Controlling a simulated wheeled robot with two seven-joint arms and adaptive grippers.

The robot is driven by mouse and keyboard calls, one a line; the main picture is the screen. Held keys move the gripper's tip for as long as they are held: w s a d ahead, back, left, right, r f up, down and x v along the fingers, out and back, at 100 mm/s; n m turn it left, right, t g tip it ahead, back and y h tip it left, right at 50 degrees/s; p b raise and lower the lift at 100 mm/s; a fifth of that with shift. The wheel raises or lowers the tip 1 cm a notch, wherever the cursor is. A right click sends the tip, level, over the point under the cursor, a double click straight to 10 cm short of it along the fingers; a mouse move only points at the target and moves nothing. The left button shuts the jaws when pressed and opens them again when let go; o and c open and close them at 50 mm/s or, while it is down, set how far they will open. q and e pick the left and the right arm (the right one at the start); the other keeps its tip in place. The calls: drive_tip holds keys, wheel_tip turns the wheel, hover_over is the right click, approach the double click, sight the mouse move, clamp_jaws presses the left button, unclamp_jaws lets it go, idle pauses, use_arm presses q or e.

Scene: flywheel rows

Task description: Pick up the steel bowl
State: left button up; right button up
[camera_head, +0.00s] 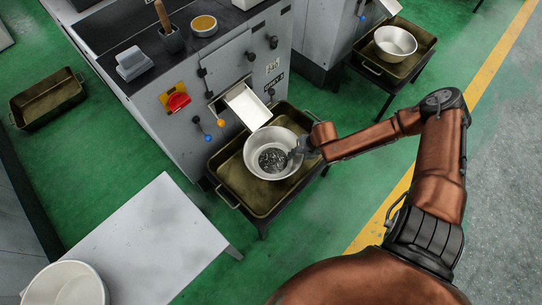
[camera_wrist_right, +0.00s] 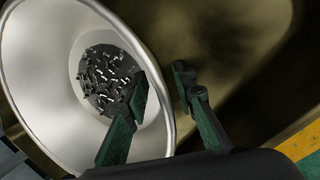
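The steel bowl (camera_head: 258,140) sits in a brass-coloured tray (camera_head: 236,190) below a chute on the grey machine. Small dark metal pieces (camera_head: 272,160) lie in its bottom. My right gripper (camera_head: 297,150) is at the bowl's right rim. In the right wrist view the bowl (camera_wrist_right: 45,70) fills the left side. There the right gripper (camera_wrist_right: 161,84) is open, with one finger over the inside of the bowl and the other outside, and the rim between them. I cannot tell whether either finger touches the rim. My left gripper is not in view.
The chute (camera_head: 248,105) hangs just above the bowl's far side. A second bowl (camera_head: 395,40) sits in another tray at the upper right. An empty tray (camera_head: 45,105) lies on the green floor at left. A white table (camera_head: 150,240) with a white bucket (camera_head: 65,285) is at lower left.

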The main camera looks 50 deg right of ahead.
drive_tip(key=shift+r, duration=0.1)
drive_tip(key=shift+c, duration=0.2)
clamp_jaws()
drive_tip(key=shift+s+d, duration=0.1)
idle(0.4)
